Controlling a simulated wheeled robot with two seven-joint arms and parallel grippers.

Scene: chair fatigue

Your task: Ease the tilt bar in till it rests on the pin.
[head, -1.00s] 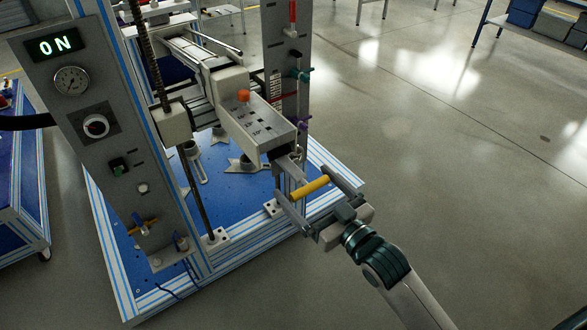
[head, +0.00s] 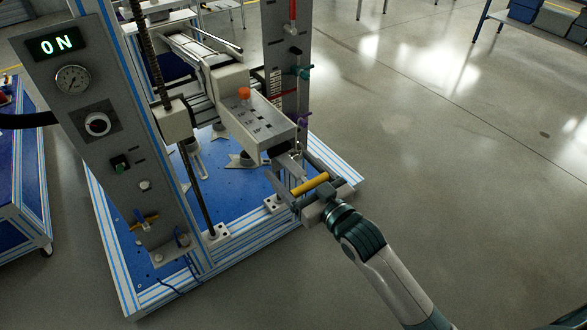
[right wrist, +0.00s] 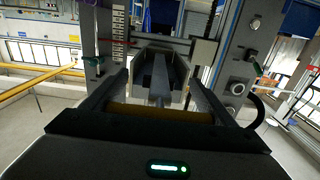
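The tilt bar's yellow cross grip (head: 310,184) is at the front end of the grey box on the machine's arm. In the right wrist view the yellow grip (right wrist: 160,112) lies crosswise near my palm, and a grey shaft (right wrist: 160,85) runs from it toward the machine. My right gripper (head: 290,161) is open, its fingers wide apart on either side of the shaft and past the grip's ends. The palm is close behind the grip; I cannot tell whether they touch. I cannot make out the pin. My left gripper is not in view.
The grey box (head: 258,124) carries an orange knob (head: 244,92). A panel (head: 115,135) with a lit ON display and gauge stands left, a dark column (head: 287,60) behind. The blue base (head: 225,190) lies below. The floor to the right is clear.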

